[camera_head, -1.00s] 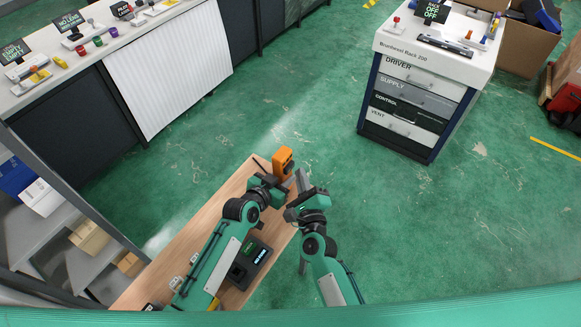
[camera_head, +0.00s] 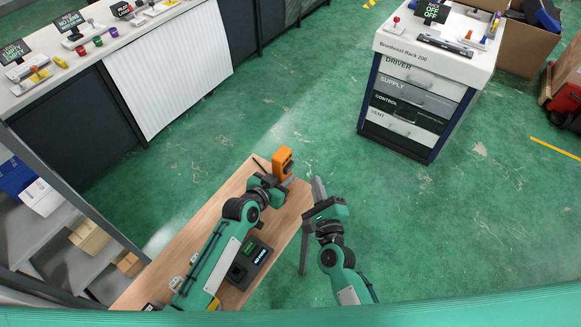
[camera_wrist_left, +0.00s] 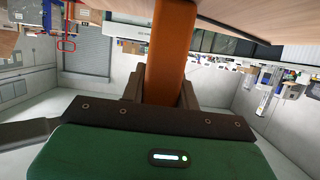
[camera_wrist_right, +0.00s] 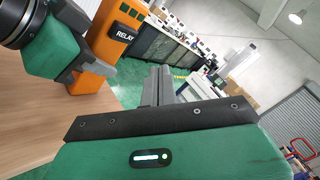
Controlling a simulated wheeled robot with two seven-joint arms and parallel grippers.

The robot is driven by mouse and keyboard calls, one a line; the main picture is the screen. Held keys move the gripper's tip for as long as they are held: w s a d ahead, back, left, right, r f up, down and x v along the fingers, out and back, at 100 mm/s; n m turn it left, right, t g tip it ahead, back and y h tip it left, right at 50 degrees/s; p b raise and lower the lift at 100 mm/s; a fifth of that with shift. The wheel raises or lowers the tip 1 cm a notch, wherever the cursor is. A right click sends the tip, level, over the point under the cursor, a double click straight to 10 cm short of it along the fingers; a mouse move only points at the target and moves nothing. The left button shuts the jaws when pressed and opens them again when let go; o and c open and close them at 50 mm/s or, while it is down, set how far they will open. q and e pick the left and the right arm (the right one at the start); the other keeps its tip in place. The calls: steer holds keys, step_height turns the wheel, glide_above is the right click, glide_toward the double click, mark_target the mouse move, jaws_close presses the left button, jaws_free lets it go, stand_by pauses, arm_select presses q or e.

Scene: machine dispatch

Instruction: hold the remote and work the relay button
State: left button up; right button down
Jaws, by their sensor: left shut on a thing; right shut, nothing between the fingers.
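The orange remote (camera_head: 283,160) is upright at the far end of the wooden table in the head view. My left gripper (camera_head: 279,182) is shut on it. The remote's plain orange side fills the middle of the left wrist view (camera_wrist_left: 167,60). In the right wrist view the remote (camera_wrist_right: 108,42) shows a dark RELAY label; I cannot make out the relay button. My right gripper (camera_head: 318,187) is shut and empty, to the right of the remote and apart from it. Its closed fingers (camera_wrist_right: 158,85) show in the right wrist view.
A dark device with lit screens (camera_head: 252,258) sits on the wooden table (camera_head: 185,245) beside my left arm. A white-topped drawer cabinet (camera_head: 415,90) stands at the back right. A long counter (camera_head: 150,30) with small items runs along the back left. Green floor between them is clear.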

steer(key=d+f+g+y, duration=0.4)
steer(key=g+y, duration=0.1)
steer(key=y, duration=0.1)
steer(key=s+d+r+g+y, duration=0.3)
steer(key=r+y, duration=0.1)
steer(key=y, duration=0.2)
steer(key=shift+s+m, duration=0.3)
steer(key=shift+s, duration=0.05)
steer(key=shift+d, duration=0.1)
